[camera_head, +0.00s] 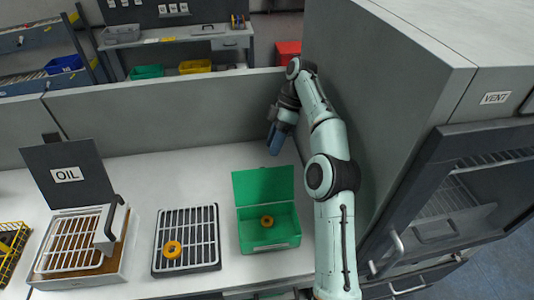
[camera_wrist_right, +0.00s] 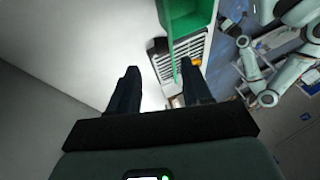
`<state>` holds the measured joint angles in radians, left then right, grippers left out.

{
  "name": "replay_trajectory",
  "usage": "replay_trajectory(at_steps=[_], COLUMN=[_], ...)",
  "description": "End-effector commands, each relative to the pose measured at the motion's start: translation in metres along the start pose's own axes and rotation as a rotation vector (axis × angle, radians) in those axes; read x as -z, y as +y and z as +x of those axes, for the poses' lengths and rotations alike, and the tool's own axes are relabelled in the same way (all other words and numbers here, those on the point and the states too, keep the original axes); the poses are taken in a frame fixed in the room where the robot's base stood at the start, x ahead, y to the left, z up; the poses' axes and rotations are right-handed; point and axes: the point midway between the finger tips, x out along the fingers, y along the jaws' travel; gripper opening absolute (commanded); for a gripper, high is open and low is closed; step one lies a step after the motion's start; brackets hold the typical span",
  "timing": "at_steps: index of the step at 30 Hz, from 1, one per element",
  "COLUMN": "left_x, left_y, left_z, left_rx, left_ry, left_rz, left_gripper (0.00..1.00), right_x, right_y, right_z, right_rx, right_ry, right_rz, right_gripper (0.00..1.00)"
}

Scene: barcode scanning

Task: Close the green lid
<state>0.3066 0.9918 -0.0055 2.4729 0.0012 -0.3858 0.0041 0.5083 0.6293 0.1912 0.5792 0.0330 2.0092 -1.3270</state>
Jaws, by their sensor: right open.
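A green box (camera_head: 269,231) stands on the white counter with its green lid (camera_head: 263,186) swung up at the back, so the box is open. My right gripper (camera_head: 275,140) is behind and to the right of the lid, above the counter near the back partition, apart from the lid. In the right wrist view my right gripper (camera_wrist_right: 160,92) has its two dark fingers spread, with nothing between them. The green lid shows there beyond the fingers, upper right (camera_wrist_right: 186,18). My left gripper is in neither view.
A dark rack (camera_head: 187,240) with an orange ring (camera_head: 173,249) stands left of the box. Further left is a fryer-like unit with an upright OIL panel (camera_head: 68,175). A tall grey cabinet (camera_head: 385,90) closes off the right side. The counter behind the rack is clear.

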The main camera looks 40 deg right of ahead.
Motion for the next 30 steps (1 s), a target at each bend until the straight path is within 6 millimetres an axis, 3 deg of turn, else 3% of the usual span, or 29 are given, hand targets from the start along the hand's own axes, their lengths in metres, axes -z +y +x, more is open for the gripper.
replay_trajectory(at_steps=[8, 22, 30], left_x=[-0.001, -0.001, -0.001], left_y=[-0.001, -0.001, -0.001], left_z=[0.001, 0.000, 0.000], left_rx=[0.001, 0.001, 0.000], left_ry=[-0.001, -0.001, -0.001], left_rz=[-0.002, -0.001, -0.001], left_gripper=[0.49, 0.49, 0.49], right_x=[0.000, 0.000, 0.000], right_y=[0.000, 0.000, 0.000], right_z=[0.013, 0.065, 0.075], right_rx=[0.003, 0.003, 0.001], right_ry=[-0.001, -0.001, 0.000], right_rz=[-0.001, 0.000, 0.000], right_gripper=[0.49, 0.49, 0.49])
